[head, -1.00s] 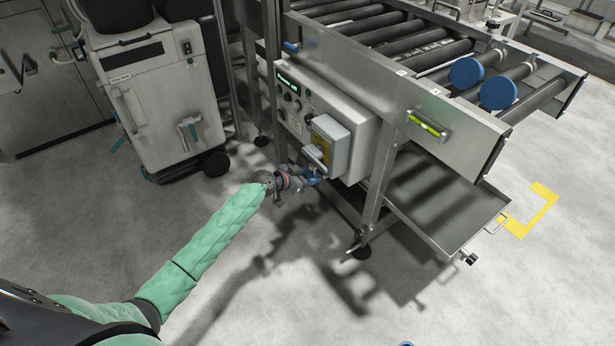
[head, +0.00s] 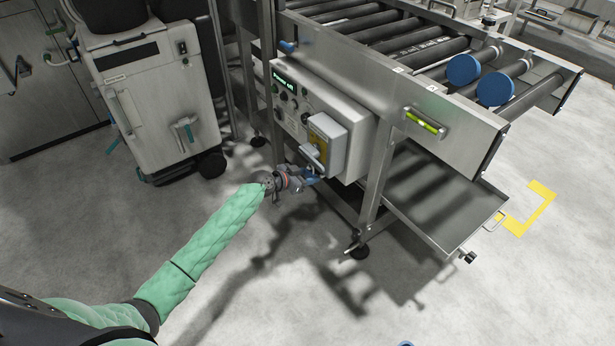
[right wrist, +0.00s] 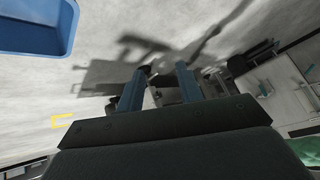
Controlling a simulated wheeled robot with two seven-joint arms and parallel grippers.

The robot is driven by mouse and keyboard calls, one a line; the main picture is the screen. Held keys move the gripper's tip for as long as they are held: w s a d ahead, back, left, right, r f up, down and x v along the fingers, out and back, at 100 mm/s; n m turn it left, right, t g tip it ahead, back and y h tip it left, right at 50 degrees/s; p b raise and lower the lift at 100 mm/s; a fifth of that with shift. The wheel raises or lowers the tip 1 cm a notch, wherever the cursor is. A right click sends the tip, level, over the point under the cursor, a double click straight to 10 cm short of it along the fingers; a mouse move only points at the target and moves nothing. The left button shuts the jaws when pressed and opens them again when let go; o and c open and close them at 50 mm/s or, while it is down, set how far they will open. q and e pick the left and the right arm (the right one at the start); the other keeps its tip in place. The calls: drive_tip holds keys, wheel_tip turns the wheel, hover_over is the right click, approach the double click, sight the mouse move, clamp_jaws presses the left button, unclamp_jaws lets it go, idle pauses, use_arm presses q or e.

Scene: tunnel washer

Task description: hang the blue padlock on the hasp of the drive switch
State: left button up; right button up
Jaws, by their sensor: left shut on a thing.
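The drive switch (head: 325,143) is a grey box with a yellow plate and a light handle, on the side panel of the roller conveyor in the head view. The hasp is too small to make out clearly. My left gripper (head: 309,178) is shut on the blue padlock just below the switch. The padlock is mostly hidden and hard to tell from the blue fingers; whether its shackle touches the hasp cannot be told. My right gripper (right wrist: 158,82) is open and empty in the right wrist view, over the floor.
The control panel (head: 290,103) has a lit display and knobs. A conveyor leg (head: 375,190) and a drip tray (head: 440,195) stand right of my left gripper. A grey wheeled cabinet (head: 155,100) stands left. A blue container (right wrist: 38,28) shows in the right wrist view.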

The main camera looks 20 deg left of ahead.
use_arm(q)
drive_tip(key=shift+w+f+b, duration=0.1)
drive_tip(key=shift+f+b, duration=0.1)
drive_tip(key=shift+b, duration=0.15)
use_arm(e)
drive_tip(key=f, duration=0.2)
drive_tip(key=shift+w+d+f+t, duration=0.1)
drive_tip(key=shift+w+f+t, duration=0.2)
drive_tip(key=shift+w, duration=0.05)
drive_tip(key=shift+s, duration=0.1)
use_arm(q)
drive_tip(key=o, duration=1.2)
use_arm(e)
drive_tip(key=shift+w+r, duration=0.1)
drive_tip(key=shift+w, duration=0.15)
